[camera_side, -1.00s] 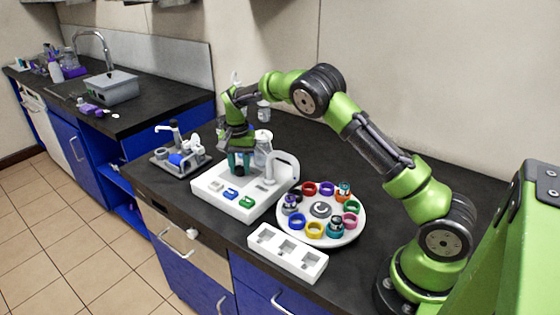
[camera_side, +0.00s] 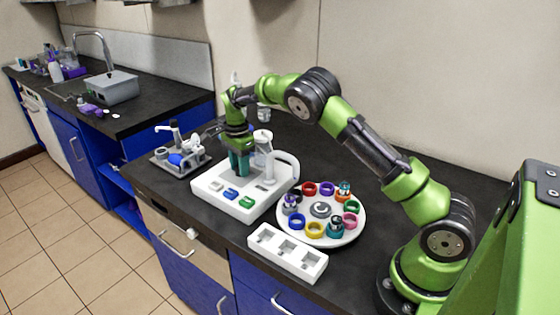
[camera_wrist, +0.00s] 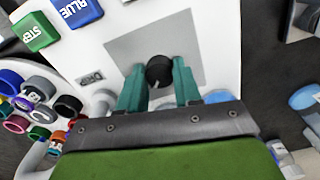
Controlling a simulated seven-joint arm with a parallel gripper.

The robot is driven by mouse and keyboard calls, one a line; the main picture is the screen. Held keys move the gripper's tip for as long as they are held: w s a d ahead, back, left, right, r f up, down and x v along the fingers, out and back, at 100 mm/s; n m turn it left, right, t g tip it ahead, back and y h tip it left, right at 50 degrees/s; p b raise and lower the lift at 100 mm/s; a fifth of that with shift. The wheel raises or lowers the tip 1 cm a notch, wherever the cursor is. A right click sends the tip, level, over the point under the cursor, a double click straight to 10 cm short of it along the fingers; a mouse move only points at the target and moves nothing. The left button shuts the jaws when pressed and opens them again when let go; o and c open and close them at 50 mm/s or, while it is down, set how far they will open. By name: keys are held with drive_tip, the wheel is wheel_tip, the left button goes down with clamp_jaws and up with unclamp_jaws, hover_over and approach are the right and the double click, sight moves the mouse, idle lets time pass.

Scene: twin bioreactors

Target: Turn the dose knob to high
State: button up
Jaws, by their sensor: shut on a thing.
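The dose knob is a round black knob (camera_wrist: 159,71) on a grey square plate (camera_wrist: 185,28) on the white device. A pale mark shows on its lower edge in the wrist view. My gripper (camera_wrist: 157,75) has one teal finger on each side of the knob and is shut on it. In the side view my gripper (camera_side: 239,162) points down over the back left part of the white device (camera_side: 212,190), and the knob is hidden behind the fingers. A small grey label (camera_wrist: 90,78) sits left of the plate; I cannot read it surely.
Blue and green buttons (camera_side: 231,195) sit on the device's front. A white post (camera_side: 266,155) and a curved handle stand close right of my gripper. A round tray of coloured rings (camera_side: 346,238) and a white block with square wells (camera_side: 258,243) are nearer. A metal tray with a pump (camera_side: 183,168) is left.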

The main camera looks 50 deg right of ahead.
drive_tip(key=shift+r, duration=0.1)
idle(0.4)
drive_tip(key=o, duration=1)
drive_tip(key=shift+o, duration=0.2)
wheel_tip(320, 180, up, 17)
